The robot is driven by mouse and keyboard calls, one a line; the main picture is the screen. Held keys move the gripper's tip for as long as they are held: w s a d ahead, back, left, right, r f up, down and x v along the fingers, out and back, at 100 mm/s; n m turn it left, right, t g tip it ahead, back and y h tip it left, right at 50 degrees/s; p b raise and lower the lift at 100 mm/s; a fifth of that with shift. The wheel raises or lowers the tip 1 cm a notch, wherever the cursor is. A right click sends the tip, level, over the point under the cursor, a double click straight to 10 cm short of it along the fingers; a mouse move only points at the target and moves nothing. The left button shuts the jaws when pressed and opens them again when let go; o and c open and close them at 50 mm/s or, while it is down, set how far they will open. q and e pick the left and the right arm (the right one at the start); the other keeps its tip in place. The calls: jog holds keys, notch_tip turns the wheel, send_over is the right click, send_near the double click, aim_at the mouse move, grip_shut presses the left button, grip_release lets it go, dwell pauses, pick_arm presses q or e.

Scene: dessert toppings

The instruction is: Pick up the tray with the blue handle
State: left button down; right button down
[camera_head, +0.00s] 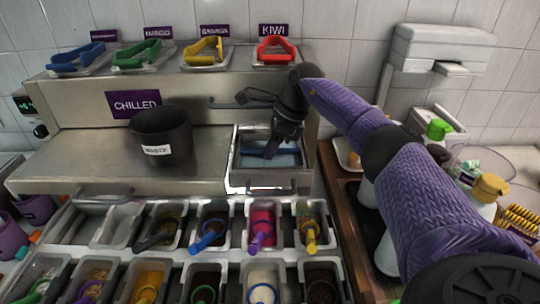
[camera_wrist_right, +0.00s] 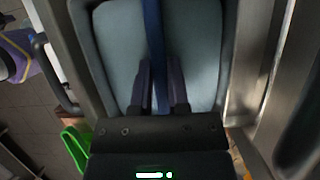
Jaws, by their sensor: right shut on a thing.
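A tray (camera_head: 286,160) with a blue handle (camera_head: 257,150) sits inside the pulled-out drawer (camera_head: 268,189) at the right end of the steel counter. My right gripper (camera_head: 271,148) reaches down from above and is shut on the blue handle. In the right wrist view, the fingers (camera_wrist_right: 161,75) stand on both sides of the blue handle (camera_wrist_right: 152,25), above the pale tray (camera_wrist_right: 113,40). The gripper partly covers the tray in the head view. Another tray with a blue handle (camera_head: 83,57) sits at the left of the upper shelf. My left gripper does not show.
Green (camera_head: 137,54), yellow (camera_head: 203,48) and red (camera_head: 276,48) handled trays stand on the shelf. A black bin (camera_head: 161,136) stands on the counter. Several topping containers (camera_head: 208,225) fill the front. The drawer walls surround the held tray closely. Bottles (camera_head: 485,195) stand at right.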

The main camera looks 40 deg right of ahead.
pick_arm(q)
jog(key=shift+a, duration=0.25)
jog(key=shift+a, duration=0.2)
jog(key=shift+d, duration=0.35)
pick_arm(e)
jog(key=shift+r, duration=0.1)
